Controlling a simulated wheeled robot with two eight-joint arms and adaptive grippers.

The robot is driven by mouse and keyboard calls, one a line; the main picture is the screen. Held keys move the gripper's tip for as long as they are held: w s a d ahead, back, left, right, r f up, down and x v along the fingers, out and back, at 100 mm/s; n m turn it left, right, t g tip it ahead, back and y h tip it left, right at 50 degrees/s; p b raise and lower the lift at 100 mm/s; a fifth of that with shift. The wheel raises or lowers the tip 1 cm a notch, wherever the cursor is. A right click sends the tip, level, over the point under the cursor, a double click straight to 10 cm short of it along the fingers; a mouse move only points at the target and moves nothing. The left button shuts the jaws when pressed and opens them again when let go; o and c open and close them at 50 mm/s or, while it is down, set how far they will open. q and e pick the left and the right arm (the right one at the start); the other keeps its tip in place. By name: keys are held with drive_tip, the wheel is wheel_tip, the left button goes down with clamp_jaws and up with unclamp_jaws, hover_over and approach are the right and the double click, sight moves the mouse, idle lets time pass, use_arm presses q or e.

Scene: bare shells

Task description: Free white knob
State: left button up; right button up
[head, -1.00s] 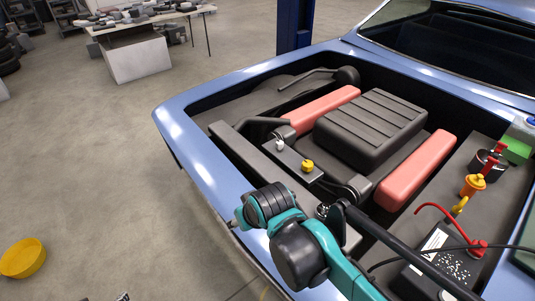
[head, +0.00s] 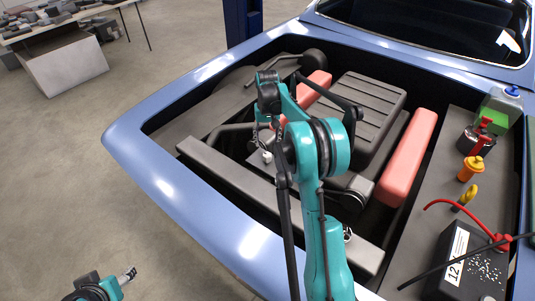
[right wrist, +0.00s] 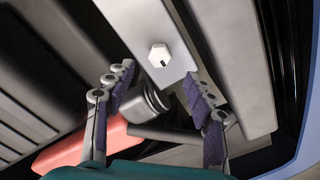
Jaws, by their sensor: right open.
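The white knob (head: 267,157) is a small hexagonal knob on a grey plate (right wrist: 180,82) inside the engine bay. In the right wrist view the white knob (right wrist: 160,56) shows whole, with a dark slot on its face. My right gripper (head: 265,132) hangs over it, open and empty. In the right wrist view the right gripper's fingers (right wrist: 158,76) stand wide apart, with the knob beyond the tips and apart from both. My left gripper (head: 128,273) is partly in view at the bottom left, away from the car; its jaws are too small to read.
A long grey bar (head: 250,190) and the blue car rim (head: 160,187) lie on the near side. Red covers (head: 407,158) flank the ribbed engine block (head: 365,105). A black battery (head: 465,263) with a red cable stands at the right. My right arm hides part of the bay.

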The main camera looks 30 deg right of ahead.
sight(267, 154)
wheel_tip(267, 154, down, 8)
drive_tip(key=b, duration=0.2)
drive_tip(key=shift+w+b, duration=0.1)
drive_tip(key=shift+b, duration=0.2)
drive_tip(key=c, duration=1.2)
